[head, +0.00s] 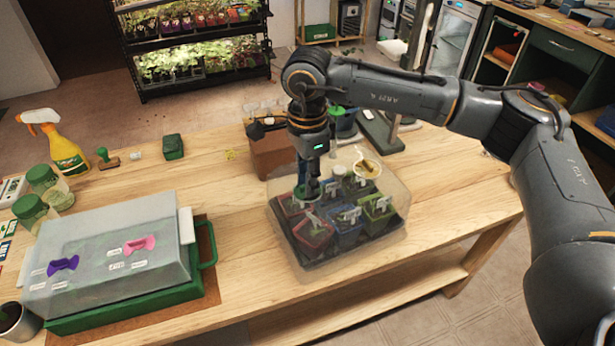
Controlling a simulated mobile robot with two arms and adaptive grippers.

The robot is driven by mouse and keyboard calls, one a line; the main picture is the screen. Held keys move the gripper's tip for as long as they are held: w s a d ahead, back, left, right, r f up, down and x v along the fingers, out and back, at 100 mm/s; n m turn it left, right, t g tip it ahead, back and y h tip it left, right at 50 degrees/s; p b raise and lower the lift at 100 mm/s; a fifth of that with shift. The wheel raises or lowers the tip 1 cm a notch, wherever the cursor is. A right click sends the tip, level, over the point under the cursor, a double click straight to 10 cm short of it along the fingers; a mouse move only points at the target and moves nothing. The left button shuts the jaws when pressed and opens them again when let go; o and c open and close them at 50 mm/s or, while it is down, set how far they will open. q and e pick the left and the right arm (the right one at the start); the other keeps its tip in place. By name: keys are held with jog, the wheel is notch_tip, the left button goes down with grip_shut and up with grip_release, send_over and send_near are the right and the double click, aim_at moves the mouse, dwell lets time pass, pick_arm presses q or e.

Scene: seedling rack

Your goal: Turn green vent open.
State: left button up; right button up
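My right gripper (309,187) points straight down at the top of a clear dome (390,222) that covers a black tray of several coloured pots. Its fingers are at the dome's top, left of a round yellow-and-cream vent (367,169). A small dark green part (310,193) shows at the fingertips. It may be the green vent, but the gripper hides most of it, and I cannot tell whether the fingers hold it or how it is turned. My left gripper is out of view.
At left, a lidded propagator (120,262) with purple and pink vents sits on a green base. A yellow spray bottle (64,147), green-lidded jars (47,186) and a small green box (173,147) stand behind it. A brown box (270,157) stands behind the dome. The table between propagator and dome is clear.

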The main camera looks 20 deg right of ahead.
jog(key=shift+r, duration=0.1)
notch_tip(320, 180, up, 12)
dwell(0.6)
jog(key=shift+f, duration=0.2)
